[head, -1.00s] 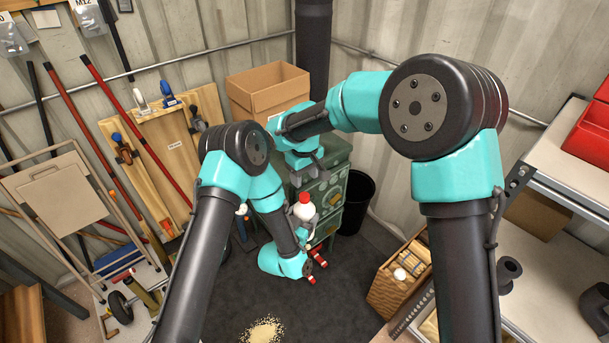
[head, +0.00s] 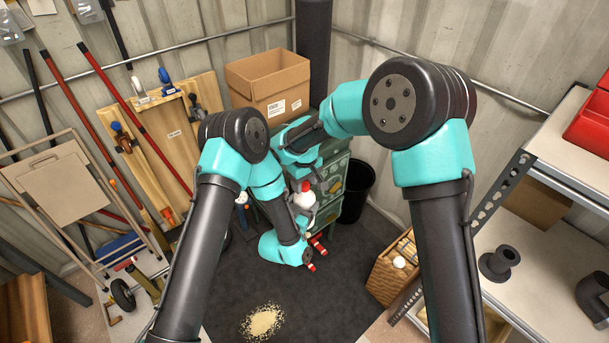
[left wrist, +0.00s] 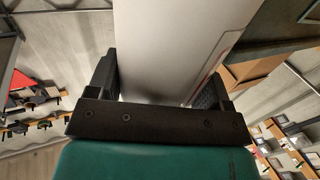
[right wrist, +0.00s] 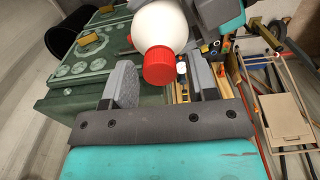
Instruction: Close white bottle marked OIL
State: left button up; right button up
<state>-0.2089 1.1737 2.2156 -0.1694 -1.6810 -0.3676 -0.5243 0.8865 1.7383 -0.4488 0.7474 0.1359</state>
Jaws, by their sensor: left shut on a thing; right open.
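The white bottle (head: 304,200) with a red cap (head: 303,186) is held upright in front of the green cabinet. My left gripper (head: 301,222) is shut on the bottle's body; the white body (left wrist: 170,45) fills the space between its fingers in the left wrist view. My right gripper (right wrist: 163,82) is open just above the bottle. In the right wrist view the red cap (right wrist: 160,66) sits on the bottle's top, between the open fingers and near their tips. I cannot tell whether the cap is fully tight. No OIL marking is readable.
A green cabinet (head: 330,186) stands behind the bottle, with a cardboard box (head: 268,85) above it. A black bin (head: 357,190) is to its right. A wicker crate (head: 388,275) and shelf (head: 525,250) are at the right. Spilled grains (head: 262,322) lie on the dark floor.

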jog(key=shift+f, duration=0.1)
jog(key=shift+c, duration=0.3)
jog(key=c, duration=0.9)
jog(key=shift+m, duration=0.9)
jog(key=o, duration=1.1)
notch_tip(320, 180, up, 12)
